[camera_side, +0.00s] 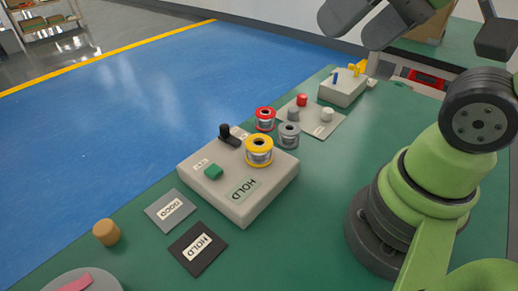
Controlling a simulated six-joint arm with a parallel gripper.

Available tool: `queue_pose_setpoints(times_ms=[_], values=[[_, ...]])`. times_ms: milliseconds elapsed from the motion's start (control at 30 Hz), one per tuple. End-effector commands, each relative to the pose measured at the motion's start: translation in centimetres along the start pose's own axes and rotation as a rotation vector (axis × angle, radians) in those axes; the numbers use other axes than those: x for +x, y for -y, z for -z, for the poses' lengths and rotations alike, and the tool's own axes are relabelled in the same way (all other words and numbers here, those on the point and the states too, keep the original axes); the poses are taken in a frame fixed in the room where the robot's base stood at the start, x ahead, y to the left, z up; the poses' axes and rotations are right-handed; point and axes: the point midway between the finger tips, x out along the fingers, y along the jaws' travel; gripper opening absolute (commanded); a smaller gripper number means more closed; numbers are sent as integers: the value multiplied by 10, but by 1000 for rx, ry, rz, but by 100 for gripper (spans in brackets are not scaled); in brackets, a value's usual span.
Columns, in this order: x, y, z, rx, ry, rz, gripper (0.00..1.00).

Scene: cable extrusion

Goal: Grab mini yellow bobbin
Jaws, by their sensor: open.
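A yellow bobbin (259,151) with yellow flanges and a pale wound middle stands upright on the light grey box (245,207) marked HOLD, near the middle of the side view. It is the only yellow-flanged bobbin I can make out. My gripper cannot be made out in this view. Dark parts of my arm show at the top right, well away from the bobbin, and the picture's top edge cuts them off. Nothing is touching the bobbin.
A red bobbin (265,119) and a grey bobbin (289,135) stand just behind. A small box (343,88) with a yellow part stands farther back. The green table right of the box is clear.

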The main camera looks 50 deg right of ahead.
Motion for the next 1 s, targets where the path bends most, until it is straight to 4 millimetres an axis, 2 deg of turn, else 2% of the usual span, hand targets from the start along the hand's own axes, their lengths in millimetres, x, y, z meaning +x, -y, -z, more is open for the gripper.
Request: queue_pose_setpoints(times_ms=[167,300,467,600,700,800,1000], values=[[22,2,17,-171,98,-47,89],[57,4,35,-406,223,-82,89],[108,2,44,-682,380,-87,89],[155,-4,42,-912,514,-62,89],[183,-9,36,-1046,592,-35,89],[203,-13,30,-1137,646,-9,89],[223,-19,20,-1208,688,14,89]])
